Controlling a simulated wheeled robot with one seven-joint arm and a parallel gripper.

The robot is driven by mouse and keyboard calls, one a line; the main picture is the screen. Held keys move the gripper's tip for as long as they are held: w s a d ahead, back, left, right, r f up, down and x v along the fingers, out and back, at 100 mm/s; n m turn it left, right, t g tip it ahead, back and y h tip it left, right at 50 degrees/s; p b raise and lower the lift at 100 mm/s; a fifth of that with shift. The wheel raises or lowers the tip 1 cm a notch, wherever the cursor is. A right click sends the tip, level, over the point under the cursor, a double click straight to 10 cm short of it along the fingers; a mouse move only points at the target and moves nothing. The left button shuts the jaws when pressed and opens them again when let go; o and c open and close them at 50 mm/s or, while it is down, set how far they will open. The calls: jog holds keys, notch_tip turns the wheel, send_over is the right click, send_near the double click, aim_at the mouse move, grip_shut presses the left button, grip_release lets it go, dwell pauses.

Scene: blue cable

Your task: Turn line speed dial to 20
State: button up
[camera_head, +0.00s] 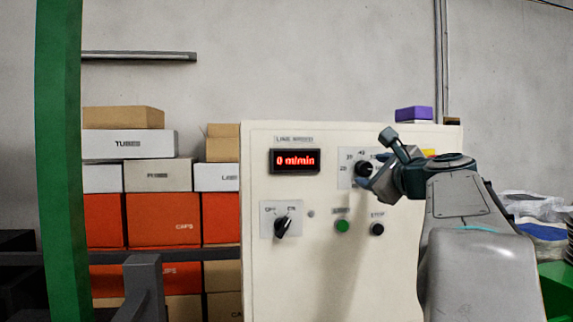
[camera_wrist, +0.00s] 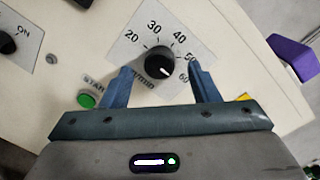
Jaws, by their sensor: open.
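The line speed dial (camera_wrist: 160,62) is a round black knob with a white pointer line, on a white plate marked 20, 30, 40, 50 and 60. In the wrist view its pointer aims to the lower right, near 60. It also shows in the head view (camera_head: 363,169), partly covered by my gripper. The line speed display (camera_head: 295,161) reads 0 m/min in red. My gripper (camera_wrist: 160,82) is open, with one blue finger on each side of the dial's lower part. I see no clear contact with the knob.
On the cream panel are an OFF/ON switch (camera_head: 284,225), a green button (camera_head: 342,226) and a black STOP button (camera_head: 377,229). A purple box (camera_head: 414,113) sits on top of the panel. Stacked boxes (camera_head: 160,220) and a green post (camera_head: 60,160) stand to the left.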

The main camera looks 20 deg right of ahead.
aim_at(364, 169)
jog(key=shift+w+d, duration=0.2)
jog(key=shift+w, duration=1.1)
jog(key=c, duration=1)
